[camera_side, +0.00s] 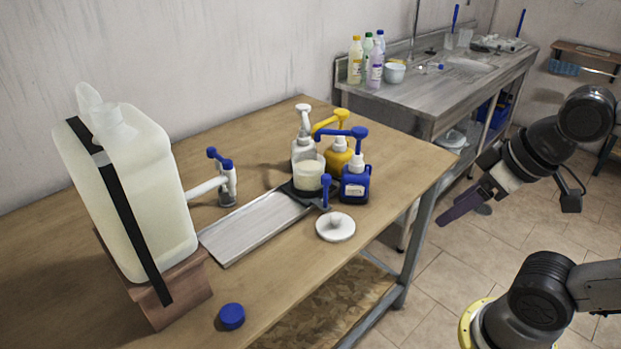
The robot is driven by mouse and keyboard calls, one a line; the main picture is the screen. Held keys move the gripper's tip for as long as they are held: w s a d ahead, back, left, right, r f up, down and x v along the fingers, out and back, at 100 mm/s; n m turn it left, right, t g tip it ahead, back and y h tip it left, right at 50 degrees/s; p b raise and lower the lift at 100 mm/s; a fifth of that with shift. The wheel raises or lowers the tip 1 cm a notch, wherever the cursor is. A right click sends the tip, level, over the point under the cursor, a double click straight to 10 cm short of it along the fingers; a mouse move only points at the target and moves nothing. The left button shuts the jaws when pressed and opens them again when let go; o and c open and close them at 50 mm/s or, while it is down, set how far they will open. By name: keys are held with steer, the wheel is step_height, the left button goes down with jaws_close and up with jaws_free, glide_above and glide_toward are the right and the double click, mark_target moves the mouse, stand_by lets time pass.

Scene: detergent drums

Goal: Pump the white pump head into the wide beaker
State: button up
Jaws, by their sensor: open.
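The white pump head (304,109) tops a white bottle (301,147) standing at the back of a group of pump bottles. A wide clear beaker (308,171) with pale contents stands on a dark plate just in front of the white bottle and hides its lower part. My gripper (447,215) is open and empty, with dark purple fingers pointing down-left. In the picture it hangs right of the wooden table (265,299), apart from the bottles and beaker.
A yellow pump bottle (338,158) and a blue pump bottle (355,186) crowd the beaker's right side. A blue-handled valve (325,192), white lid (335,227), metal tray (254,225) and large strapped canister (135,190) are nearby. A blue cap (231,316) lies in front.

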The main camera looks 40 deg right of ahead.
stand_by(0.3)
